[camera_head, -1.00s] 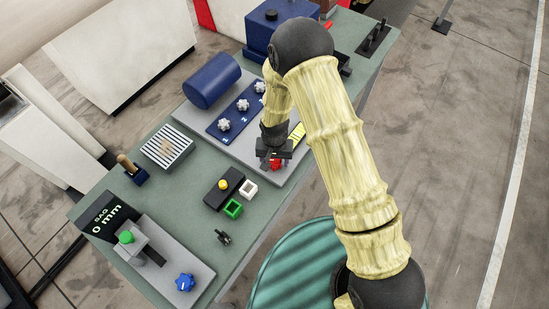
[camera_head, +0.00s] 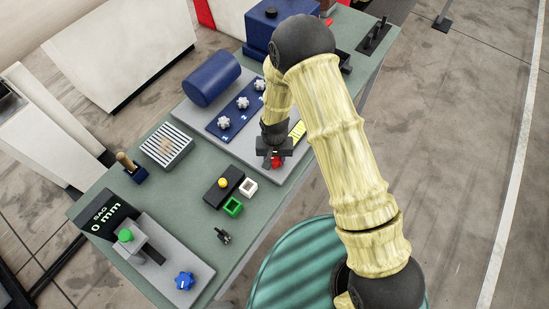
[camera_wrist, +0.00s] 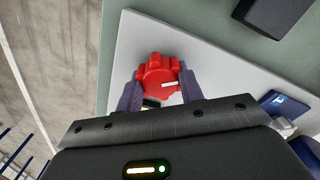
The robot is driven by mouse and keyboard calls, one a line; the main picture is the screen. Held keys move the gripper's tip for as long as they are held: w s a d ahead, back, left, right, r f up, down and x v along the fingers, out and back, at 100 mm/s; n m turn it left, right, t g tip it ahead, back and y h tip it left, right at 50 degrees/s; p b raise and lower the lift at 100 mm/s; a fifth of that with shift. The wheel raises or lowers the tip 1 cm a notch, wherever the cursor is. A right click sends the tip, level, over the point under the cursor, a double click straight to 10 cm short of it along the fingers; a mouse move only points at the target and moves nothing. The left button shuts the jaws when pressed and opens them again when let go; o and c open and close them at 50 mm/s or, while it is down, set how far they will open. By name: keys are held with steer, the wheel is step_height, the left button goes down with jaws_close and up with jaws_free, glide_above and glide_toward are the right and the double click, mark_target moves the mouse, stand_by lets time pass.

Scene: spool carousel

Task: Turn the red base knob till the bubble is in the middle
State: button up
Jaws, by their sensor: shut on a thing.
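The red base knob (camera_wrist: 158,72), with lobed edge and a white pointer line, sits on the pale grey plate in the wrist view. My gripper (camera_wrist: 161,86) is shut on it, one finger on each side. In the head view my gripper (camera_head: 274,161) points down over the red knob (camera_head: 277,162), which is mostly hidden under it. A yellow strip (camera_head: 298,130), seemingly the level, lies on the plate just beyond my gripper. I cannot make out the bubble.
A blue panel with several white knobs (camera_head: 243,103) and a blue cylinder (camera_head: 211,86) stand left of my gripper. A black box with a yellow button (camera_head: 222,183) is nearer. A display (camera_head: 106,213) reads "SAG 0 mm", near a blue knob (camera_head: 184,281).

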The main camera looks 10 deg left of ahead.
mark_target(275, 158)
steer(key=n+b, duration=0.3)
steer(key=n, duration=0.1)
steer(key=shift+f, duration=0.15)
steer(key=n+b, duration=0.2)
steer(key=n, duration=0.3)
steer(key=shift+r, duration=0.2)
stand_by(0.3)
steer(key=o, duration=1)
steer(key=shift+w+r+b, duration=0.2)
steer(key=shift+r+b, duration=0.1)
steer(key=shift+r, duration=0.3)
step_height(275, 158, up, 16)
steer(key=b, duration=0.2)
steer(key=shift+s+b, duration=0.15)
steer(key=shift+b, duration=0.2)
